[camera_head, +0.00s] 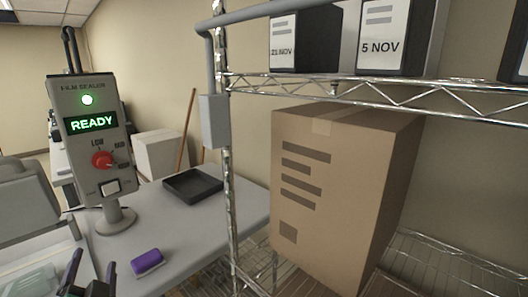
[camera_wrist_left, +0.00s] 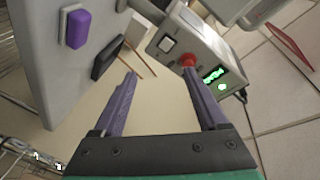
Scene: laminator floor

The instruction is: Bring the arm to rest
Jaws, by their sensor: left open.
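My left gripper (camera_head: 88,280) shows at the bottom left of the head view, low over the front of the grey table. In the left wrist view its two purple-grey fingers (camera_wrist_left: 165,105) stand wide apart with nothing between them. The film sealer control box (camera_head: 92,140) stands upright on the table, with a lit green lamp, a green READY display and a red knob (camera_head: 102,160). The box also shows beyond the fingers in the left wrist view (camera_wrist_left: 203,62). My right gripper is not in view.
A purple block (camera_head: 147,262) lies on the grey table (camera_head: 190,232), right of the gripper. A black tray (camera_head: 192,185) lies farther back. A wire shelf with a metal post (camera_head: 229,190) and a large cardboard box (camera_head: 335,190) stands at the right. A grey machine (camera_head: 35,210) stands at the left.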

